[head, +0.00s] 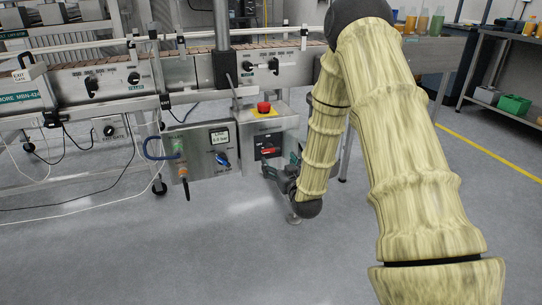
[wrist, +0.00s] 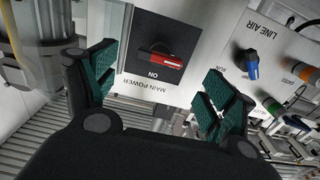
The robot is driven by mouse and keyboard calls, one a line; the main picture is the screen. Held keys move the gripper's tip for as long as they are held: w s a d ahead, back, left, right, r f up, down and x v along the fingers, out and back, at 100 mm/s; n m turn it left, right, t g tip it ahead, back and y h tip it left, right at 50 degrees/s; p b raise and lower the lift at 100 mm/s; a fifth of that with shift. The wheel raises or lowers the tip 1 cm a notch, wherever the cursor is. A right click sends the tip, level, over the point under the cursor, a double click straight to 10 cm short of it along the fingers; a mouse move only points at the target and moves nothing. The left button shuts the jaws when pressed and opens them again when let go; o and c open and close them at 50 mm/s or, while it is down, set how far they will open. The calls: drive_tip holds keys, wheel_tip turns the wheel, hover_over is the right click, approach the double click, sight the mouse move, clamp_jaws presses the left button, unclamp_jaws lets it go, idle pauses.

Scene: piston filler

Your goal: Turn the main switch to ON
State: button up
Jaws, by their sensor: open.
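The main switch is a red handle (head: 268,151) on a black plate, on the front of a grey box. In the wrist view the red handle (wrist: 162,60) lies roughly crosswise, with the lettering ON and MAIN POWER beside it. The view is rotated. My gripper (head: 279,167) is just in front of the box, at the switch's lower right in the head view. In the wrist view its green-padded fingers (wrist: 160,75) are spread wide to either side of the handle, with nothing between them. Contact with the panel does not show.
A red emergency button (head: 264,107) on a yellow base sits above the switch. To its left is a panel with a blue LINE AIR knob (head: 222,159), also in the wrist view (wrist: 246,64). A conveyor (head: 200,65) runs behind. The floor in front is clear.

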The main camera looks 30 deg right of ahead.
sight(272, 152)
drive_tip(key=b+x, duration=0.2)
drive_tip(key=x, duration=0.6)
drive_tip(key=c, duration=1)
